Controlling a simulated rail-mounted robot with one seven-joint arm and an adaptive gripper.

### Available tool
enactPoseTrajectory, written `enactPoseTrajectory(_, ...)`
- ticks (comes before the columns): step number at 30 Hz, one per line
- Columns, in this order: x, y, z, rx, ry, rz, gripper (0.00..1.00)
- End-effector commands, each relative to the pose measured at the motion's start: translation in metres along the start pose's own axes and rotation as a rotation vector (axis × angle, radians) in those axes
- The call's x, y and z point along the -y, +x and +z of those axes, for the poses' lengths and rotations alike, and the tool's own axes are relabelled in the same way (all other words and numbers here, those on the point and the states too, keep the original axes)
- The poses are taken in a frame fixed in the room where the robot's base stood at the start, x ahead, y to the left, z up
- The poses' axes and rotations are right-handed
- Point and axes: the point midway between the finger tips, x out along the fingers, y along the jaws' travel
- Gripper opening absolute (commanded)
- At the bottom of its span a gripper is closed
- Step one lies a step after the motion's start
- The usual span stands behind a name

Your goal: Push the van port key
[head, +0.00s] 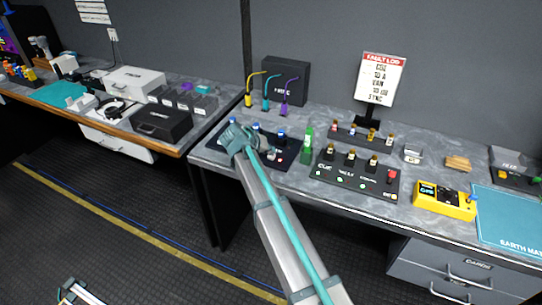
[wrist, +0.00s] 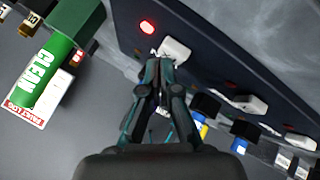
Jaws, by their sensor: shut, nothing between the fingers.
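A dark key panel (head: 285,160) lies on the right-hand bench, with blue-topped parts along its back edge. In the wrist view the panel (wrist: 213,62) runs diagonally and bears several white keys. My gripper (head: 234,138) is over the panel's left part; its fingers (wrist: 158,62) are shut and empty. The fingertips are at the nearest white key (wrist: 176,49), beside a lit red lamp (wrist: 147,26); I cannot tell whether they touch it. Further white keys (wrist: 249,104) and (wrist: 299,141) sit farther right. No van port label is readable on the keys.
Coloured cables (head: 266,92) rise behind the panel.

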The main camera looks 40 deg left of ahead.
Motion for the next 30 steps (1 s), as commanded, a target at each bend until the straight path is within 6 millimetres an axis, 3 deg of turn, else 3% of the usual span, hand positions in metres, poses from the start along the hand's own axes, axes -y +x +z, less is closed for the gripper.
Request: enactPoseTrajectory(30, 0.0048, 0.0067, 0.0051, 0.001, 0.000, 0.000, 0.00)
